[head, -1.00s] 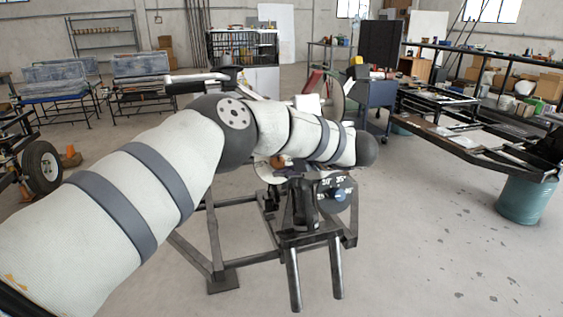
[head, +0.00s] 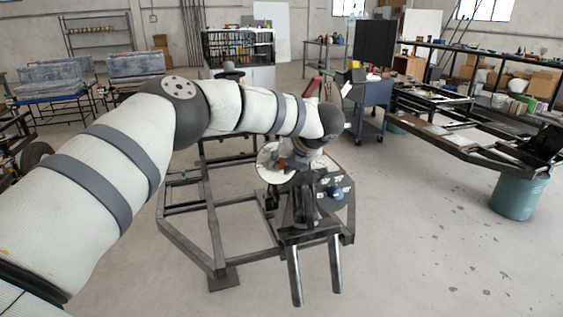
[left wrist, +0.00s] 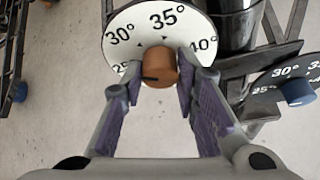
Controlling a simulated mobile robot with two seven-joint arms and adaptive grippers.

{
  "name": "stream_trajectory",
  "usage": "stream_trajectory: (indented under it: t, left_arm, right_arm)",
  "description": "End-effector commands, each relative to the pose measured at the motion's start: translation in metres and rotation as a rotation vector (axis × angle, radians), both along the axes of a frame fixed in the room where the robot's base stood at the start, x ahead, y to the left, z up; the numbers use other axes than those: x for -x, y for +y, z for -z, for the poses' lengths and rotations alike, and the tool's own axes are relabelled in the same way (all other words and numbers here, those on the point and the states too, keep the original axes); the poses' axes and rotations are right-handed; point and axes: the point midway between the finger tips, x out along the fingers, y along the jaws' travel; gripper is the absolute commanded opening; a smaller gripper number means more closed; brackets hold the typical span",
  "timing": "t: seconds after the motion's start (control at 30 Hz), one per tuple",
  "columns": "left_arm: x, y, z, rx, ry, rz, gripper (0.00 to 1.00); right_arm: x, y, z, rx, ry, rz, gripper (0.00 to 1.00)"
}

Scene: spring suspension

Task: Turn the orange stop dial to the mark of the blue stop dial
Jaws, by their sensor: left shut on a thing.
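The orange stop dial (left wrist: 160,64) sits on a white round scale plate (left wrist: 120,42) marked 25°, 30°, 35° and 40°. A short dark line shows on its lower left side. My left gripper (left wrist: 157,78) has its two purple-padded fingers on either side of this dial and is shut on it. In the head view the left gripper (head: 287,158) is small and partly hidden by my wrist. The blue stop dial (left wrist: 297,92) is at the right edge of the wrist view, on a dark scale plate with 25°, 30° and 35°. My right gripper is out of view.
The dials are on a dark metal frame (head: 214,246) standing on the concrete floor. A dark post (left wrist: 238,22) stands between the two scale plates. A blue cart (head: 372,97), a long rack with a teal drum (head: 518,197) and benches stand farther off.

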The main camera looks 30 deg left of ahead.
Motion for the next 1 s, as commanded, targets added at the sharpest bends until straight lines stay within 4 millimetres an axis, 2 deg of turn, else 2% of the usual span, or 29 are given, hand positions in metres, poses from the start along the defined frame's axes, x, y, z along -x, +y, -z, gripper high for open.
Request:
stream_trajectory:
  t: [0.5,1.0]
  left_arm:
    - [0.0017,0.0021,-0.0014,0.248,-0.292,-0.16,0.0]
    - [0.0024,0.0031,-0.0016,0.339,-0.402,-0.222,0.0]
  right_arm:
    - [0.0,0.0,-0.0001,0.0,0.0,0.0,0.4]
    - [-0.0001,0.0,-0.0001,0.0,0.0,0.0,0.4]
